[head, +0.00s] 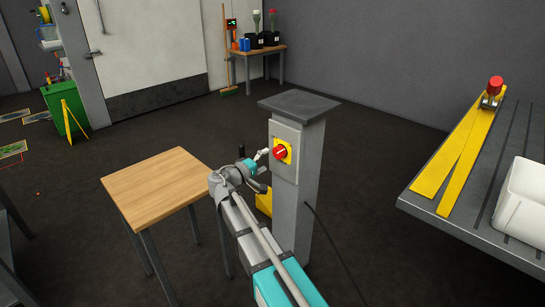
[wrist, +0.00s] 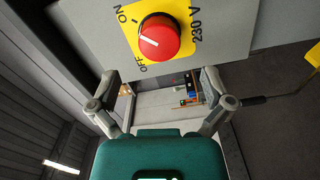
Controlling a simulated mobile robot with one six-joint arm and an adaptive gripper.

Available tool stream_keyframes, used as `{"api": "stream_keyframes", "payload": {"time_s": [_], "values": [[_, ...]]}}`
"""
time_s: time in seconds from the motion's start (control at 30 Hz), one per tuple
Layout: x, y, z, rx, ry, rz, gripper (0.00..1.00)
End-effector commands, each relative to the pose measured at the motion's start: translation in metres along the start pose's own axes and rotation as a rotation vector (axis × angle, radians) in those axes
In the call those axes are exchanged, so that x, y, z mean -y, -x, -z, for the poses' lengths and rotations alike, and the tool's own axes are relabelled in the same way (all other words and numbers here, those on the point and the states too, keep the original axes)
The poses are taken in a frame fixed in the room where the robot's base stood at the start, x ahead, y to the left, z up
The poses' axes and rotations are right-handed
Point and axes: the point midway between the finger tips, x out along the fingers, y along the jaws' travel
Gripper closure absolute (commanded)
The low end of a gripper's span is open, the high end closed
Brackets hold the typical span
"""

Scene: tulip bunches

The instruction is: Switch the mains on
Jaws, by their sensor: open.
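The mains switch is a red round knob (head: 280,153) on a yellow plate (head: 289,151), fixed to a grey post (head: 311,190). In the wrist view the knob (wrist: 160,38) has a white pointer line aimed left, on the side of the OFF label; its exact setting is hard to tell. ON, OFF and 230 V are printed on the yellow plate (wrist: 183,14). My gripper (head: 263,159) is just left of the knob in the head view. In the wrist view my gripper (wrist: 160,80) is open, its fingers wide apart below the knob, empty and not touching it.
A wooden table (head: 155,185) stands left of the post. A grey bench (head: 480,190) with yellow strips (head: 460,155) and a white bin (head: 522,205) is at the right. A dark cable (head: 335,240) runs from the post. Dark floor lies between post and bench.

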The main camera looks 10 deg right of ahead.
Motion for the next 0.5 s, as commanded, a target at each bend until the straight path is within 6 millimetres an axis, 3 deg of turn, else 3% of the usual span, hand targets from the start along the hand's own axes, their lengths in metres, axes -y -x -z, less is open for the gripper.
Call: {"api": "stream_keyframes", "payload": {"time_s": [0.2, 0.5], "values": [[0.0, 0.034, 0.0, -0.003, 0.0, 0.001, 0.0], [0.0, 0.059, 0.0, -0.001, 0.0, 0.001, 0.0]]}}
